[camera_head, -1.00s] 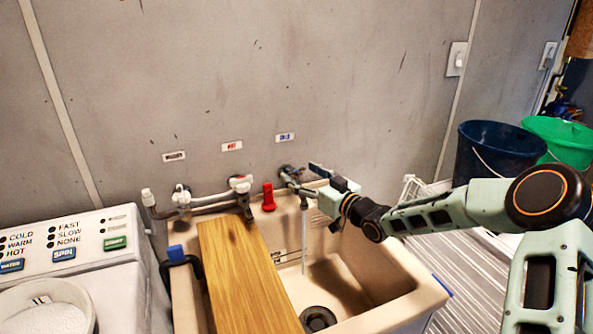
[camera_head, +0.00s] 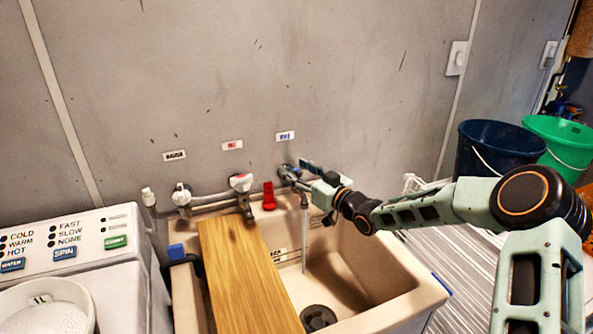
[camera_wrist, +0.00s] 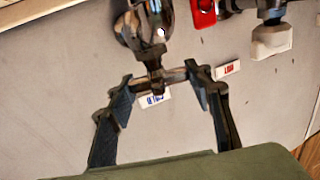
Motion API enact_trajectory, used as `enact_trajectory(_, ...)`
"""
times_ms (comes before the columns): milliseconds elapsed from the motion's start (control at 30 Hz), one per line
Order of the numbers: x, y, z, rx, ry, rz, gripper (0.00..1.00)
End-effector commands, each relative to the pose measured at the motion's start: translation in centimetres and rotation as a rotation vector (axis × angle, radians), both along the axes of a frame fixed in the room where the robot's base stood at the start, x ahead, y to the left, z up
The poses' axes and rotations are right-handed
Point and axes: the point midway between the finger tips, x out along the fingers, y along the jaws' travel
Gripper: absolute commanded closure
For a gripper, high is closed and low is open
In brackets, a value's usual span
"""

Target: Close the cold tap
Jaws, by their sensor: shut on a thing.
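The cold tap (camera_head: 287,172) is the chrome tap on the wall below the blue-lettered label (camera_head: 285,136), at the right end of the row. A thin stream of water (camera_head: 304,240) runs from its spout into the sink (camera_head: 400,296). My gripper (camera_head: 300,169) is at the tap from the right. In the wrist view, the tap's body (camera_wrist: 150,28) is at the top, and its crosswise handle (camera_wrist: 173,75) lies between my two dark fingers (camera_wrist: 161,80), which are shut on it. Finger contact is hard to see in the head view.
A wooden board (camera_head: 243,280) lies across the sink's left part. The washing machine (camera_head: 95,240) is at left. Blue (camera_head: 497,150) and green (camera_head: 560,140) buckets stand at right.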

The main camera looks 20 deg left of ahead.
Motion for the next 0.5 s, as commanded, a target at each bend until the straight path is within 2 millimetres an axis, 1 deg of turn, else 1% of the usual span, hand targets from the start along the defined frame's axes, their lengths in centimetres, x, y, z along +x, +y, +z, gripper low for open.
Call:
enact_trajectory(167, -0.03, 0.1, -0.21, 0.001, -0.002, -0.021, 0.78)
enact_trajectory(500, -0.09, 0.25, -0.27, 0.001, -0.005, -0.137, 0.78)
